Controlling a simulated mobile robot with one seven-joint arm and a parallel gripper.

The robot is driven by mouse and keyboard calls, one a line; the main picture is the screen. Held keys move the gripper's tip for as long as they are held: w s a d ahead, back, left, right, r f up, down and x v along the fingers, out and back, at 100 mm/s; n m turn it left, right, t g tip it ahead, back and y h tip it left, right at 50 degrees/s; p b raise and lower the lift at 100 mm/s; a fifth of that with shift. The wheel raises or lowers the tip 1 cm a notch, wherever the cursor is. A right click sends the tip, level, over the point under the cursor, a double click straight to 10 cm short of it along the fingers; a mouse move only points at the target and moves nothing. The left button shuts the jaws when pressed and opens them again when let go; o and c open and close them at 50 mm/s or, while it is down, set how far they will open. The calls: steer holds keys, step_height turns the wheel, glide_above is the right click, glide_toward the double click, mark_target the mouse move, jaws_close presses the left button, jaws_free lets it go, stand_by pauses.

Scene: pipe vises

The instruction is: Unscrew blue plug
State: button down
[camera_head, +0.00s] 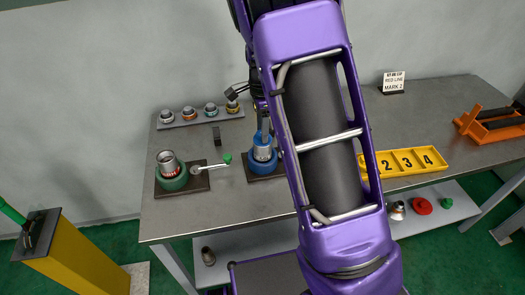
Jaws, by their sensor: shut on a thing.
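The blue plug (261,138) sits upright on top of a silver pipe (262,152). The pipe stands in a blue-based vise (257,166) on a dark plate at the middle of the bench. My gripper (263,126) comes down from above and is shut on the blue plug. My purple arm hides the right part of this vise and most of the gripper's upper body.
A green vise (172,181) with a silver pipe and a green-knobbed crank (210,167) stands to the left. A rack of several fittings (198,115) lies behind. A yellow numbered tray (409,161), a sign (393,83) and an orange stand (490,124) are right.

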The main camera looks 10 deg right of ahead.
steer(key=shift+m, duration=0.7)
steer(key=m, duration=0.5)
steer(key=shift+m, duration=0.4)
steer(key=m, duration=0.6)
steer(key=shift+c, duration=2.2)
jaws_free()
steer(key=shift+r, duration=0.15)
steer(key=shift+r, duration=1)
